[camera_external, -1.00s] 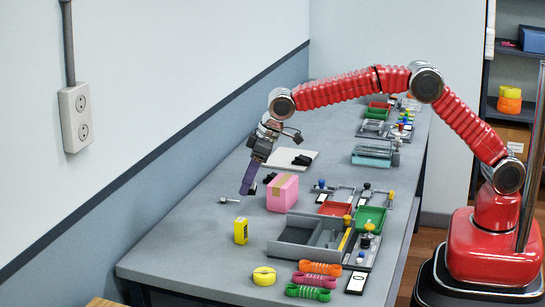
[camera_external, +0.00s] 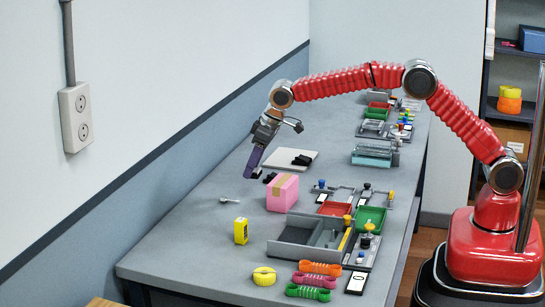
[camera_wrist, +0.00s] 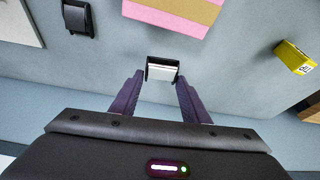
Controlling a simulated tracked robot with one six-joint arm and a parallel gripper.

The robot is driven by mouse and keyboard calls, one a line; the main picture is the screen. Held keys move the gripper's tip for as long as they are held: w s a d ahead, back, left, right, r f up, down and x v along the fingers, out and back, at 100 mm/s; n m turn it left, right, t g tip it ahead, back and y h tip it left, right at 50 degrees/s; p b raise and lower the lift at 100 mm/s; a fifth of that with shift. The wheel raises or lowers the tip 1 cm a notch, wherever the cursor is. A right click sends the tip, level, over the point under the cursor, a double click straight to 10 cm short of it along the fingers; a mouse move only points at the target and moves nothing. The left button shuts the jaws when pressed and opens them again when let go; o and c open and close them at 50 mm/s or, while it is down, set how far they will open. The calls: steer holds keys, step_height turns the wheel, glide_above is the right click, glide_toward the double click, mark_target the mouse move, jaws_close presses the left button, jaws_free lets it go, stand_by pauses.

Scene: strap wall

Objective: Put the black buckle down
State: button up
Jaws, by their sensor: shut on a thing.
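My gripper (camera_external: 250,174) is over the grey table, left of the pink box in the external view. In the wrist view its purple fingers (camera_wrist: 161,80) are shut on a black buckle (camera_wrist: 163,64) with a white face, held at the fingertips. The held buckle is a small dark spot by the fingers in the external view (camera_external: 258,173); its exact height over the table is hard to tell. A second black buckle (camera_wrist: 78,18) lies on the table near the white board; it also shows in the external view (camera_external: 270,178).
The pink box (camera_external: 283,192) with a tan stripe stands close by. A white board (camera_external: 277,160) with black pieces lies behind. A spoon-like metal thing (camera_external: 230,200), a yellow box (camera_external: 241,231) and a grey divided tray (camera_external: 300,240) are nearer. The table's left strip is clear.

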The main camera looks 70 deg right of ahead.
steer(key=w+d+m+h, duration=0.1)
steer(key=d+m, duration=0.2)
steer(key=d, duration=1.7)
step_height(320, 180, up, 2)
steer(key=m+h, duration=0.1)
steer(key=m, duration=0.1)
glide_above(292, 153)
steer(key=s, duration=0.1)
steer(key=shift+s+a, duration=0.2)
steer(key=shift+f, duration=0.1)
steer(key=shift+f, duration=3)
steer(key=shift+f, duration=0.15)
steer(key=shift+f, duration=1.7)
